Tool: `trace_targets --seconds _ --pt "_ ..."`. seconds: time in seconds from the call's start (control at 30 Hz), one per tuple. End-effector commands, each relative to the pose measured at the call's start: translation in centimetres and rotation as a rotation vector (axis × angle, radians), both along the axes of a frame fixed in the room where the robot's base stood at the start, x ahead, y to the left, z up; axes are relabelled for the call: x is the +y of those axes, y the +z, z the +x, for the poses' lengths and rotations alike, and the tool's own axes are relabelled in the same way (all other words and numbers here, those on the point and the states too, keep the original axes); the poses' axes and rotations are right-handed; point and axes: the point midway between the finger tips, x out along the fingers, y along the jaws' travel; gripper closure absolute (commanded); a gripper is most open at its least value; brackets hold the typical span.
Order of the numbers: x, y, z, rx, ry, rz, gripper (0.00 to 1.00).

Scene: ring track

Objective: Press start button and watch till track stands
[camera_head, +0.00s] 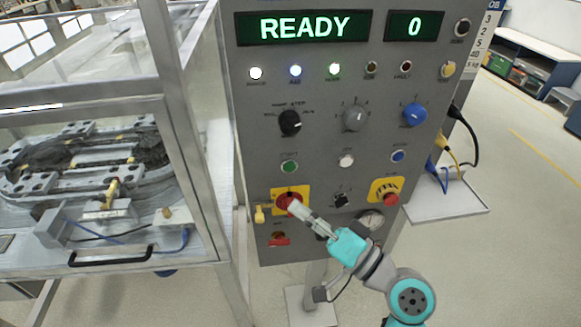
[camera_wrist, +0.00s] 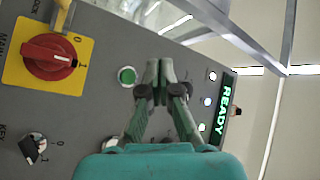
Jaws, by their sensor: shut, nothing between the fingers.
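The green start button (camera_head: 289,167) sits on the grey control panel (camera_head: 325,110), in the row below the knobs. It also shows in the wrist view (camera_wrist: 127,76), just left of my fingers. My gripper (camera_head: 297,207) is shut and empty, its tips in front of the panel near the red rotary switch (camera_head: 287,201) on a yellow plate. In the wrist view my gripper (camera_wrist: 160,68) appears beside the green button; I cannot tell how far it is from the panel. The ring track (camera_head: 85,165) lies behind the clear guard at left. The display (camera_head: 304,27) reads READY and the counter (camera_head: 414,26) reads 0.
A red emergency button (camera_head: 388,197) on yellow sits at lower right of the panel. A white button (camera_head: 346,160) and a blue button (camera_head: 398,156) share the green button's row. Cables (camera_head: 447,165) hang over a small shelf at right. Open floor lies further right.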

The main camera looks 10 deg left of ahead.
Motion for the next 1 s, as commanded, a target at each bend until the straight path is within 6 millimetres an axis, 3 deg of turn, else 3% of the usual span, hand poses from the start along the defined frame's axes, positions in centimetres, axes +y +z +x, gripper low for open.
trace_targets --seconds 0.53,1.0 --pt "1.8 0.0 6.2 0.0 0.001 -0.001 1.0" --pt "2.2 0.0 7.5 0.0 0.0 0.0 1.0"
